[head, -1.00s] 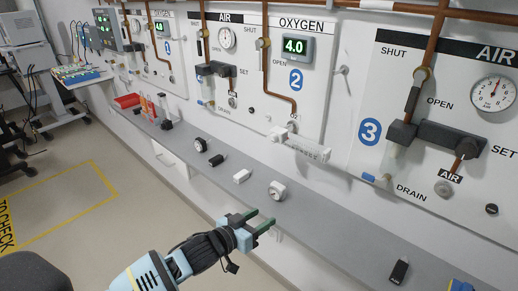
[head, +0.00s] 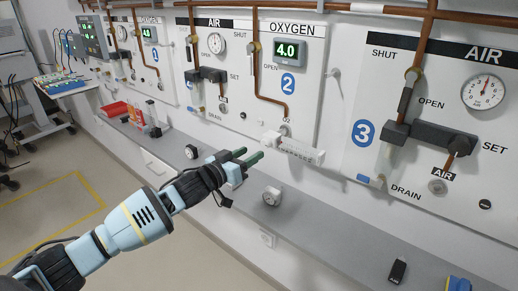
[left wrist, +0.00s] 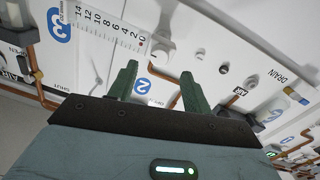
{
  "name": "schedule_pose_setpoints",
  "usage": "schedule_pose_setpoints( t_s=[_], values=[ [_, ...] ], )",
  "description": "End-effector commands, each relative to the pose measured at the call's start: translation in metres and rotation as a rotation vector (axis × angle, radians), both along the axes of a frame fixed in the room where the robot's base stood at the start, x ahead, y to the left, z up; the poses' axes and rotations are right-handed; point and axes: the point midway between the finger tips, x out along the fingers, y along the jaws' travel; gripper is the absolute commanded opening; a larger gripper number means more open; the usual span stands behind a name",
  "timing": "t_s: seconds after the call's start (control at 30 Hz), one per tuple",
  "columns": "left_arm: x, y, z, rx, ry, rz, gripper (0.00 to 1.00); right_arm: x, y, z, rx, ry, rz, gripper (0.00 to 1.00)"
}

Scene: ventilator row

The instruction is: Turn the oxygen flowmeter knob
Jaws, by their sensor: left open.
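The white oxygen flowmeter (head: 298,149) with its printed scale lies across the front of panel 2, below the oxygen outlet. In the left wrist view its scale (left wrist: 98,27) runs from 14 to 0, and a white round knob (left wrist: 162,50) sits beyond the 0 end. My left gripper (head: 248,156) is to the left of and slightly below the flowmeter, above the shelf. In the left wrist view its two green fingers (left wrist: 159,72) are apart and empty, with the knob showing beyond the gap between them. I see no contact. My right gripper is not in view.
A grey shelf (head: 330,232) runs below the panels. It carries a white round dial (head: 271,196), a darker dial (head: 192,152), a black block (head: 398,270) and a red tray (head: 114,109). Copper pipes (head: 255,70) run along the wall panels.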

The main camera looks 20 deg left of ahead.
Motion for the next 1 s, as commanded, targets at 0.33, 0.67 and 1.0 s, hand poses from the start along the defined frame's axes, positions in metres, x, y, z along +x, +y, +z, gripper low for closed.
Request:
schedule_pose_setpoints(
  t_s=[0.33, 0.67, 1.0],
  values=[
    [0.039, -0.017, -0.001, -0.001, 0.000, 0.000, 0.49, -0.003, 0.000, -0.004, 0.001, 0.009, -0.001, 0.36],
    [0.047, -0.020, 0.000, -0.001, 0.000, -0.001, 0.49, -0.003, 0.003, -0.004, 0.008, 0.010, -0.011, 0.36],
    [0.047, -0.020, 0.000, 0.000, 0.000, 0.000, 0.20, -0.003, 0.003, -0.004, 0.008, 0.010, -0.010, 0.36]
  ],
)
